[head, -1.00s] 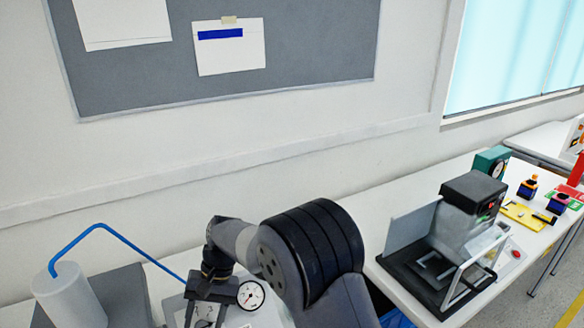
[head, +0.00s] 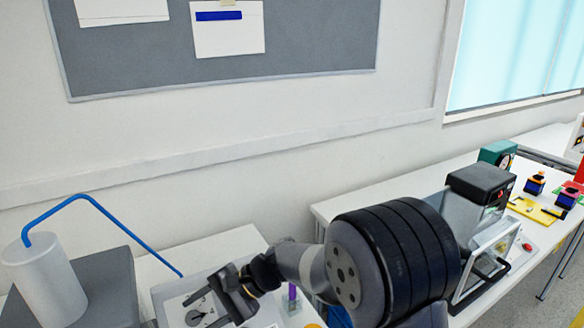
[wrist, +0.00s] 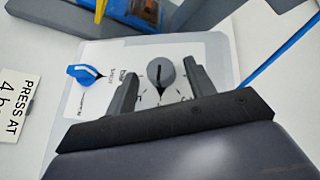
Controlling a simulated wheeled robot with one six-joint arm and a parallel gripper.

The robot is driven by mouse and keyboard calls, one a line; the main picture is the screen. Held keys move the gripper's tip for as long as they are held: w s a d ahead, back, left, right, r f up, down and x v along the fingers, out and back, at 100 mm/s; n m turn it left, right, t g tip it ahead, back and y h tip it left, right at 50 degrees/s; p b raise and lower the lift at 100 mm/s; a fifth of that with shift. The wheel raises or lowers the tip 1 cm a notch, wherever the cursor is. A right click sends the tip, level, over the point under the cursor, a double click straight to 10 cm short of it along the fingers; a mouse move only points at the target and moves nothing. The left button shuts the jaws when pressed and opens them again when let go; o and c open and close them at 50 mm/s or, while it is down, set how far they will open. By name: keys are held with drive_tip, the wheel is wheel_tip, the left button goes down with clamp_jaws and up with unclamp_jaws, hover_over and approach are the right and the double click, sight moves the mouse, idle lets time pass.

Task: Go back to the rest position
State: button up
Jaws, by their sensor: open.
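In the wrist view, a grey rotary knob (wrist: 160,72) with a dark pointer line sits on a white panel (wrist: 215,45) with printed marks. My gripper (wrist: 159,72) is open, with one finger on each side of the knob in the picture. I cannot tell whether they touch it. A blue knob (wrist: 85,73) is on the same panel, to the left. In the head view, my gripper (head: 208,304) is low over the panel (head: 172,292), and the grey knob (head: 194,317) shows just beyond its fingers.
A white cylinder (head: 45,280) with a blue tube (head: 125,232) stands on a grey block (head: 108,290) at left. A black-topped machine (head: 478,185) stands on the right table, partly behind my arm. A small purple object (head: 292,293) is close to my wrist.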

drive_tip(key=m+t+y+b, duration=0.2)
drive_tip(key=m, duration=0.1)
drive_tip(key=f+m+t+y+b, duration=0.1)
drive_tip(key=b, duration=0.1)
drive_tip(key=shift+s+d+m+t, duration=0.2)
drive_tip(key=shift+s+m+t, duration=0.1)
drive_tip(key=shift+s+m, duration=0.1)
drive_tip(key=shift+d+r+y, duration=0.15)
drive_tip(key=shift+d+r, duration=0.15)
drive_tip(key=shift+d, duration=0.4)
drive_tip(key=shift+d+r+y, duration=0.15)
drive_tip(key=shift+d+r, duration=0.15)
drive_tip(key=shift+d, duration=0.35)
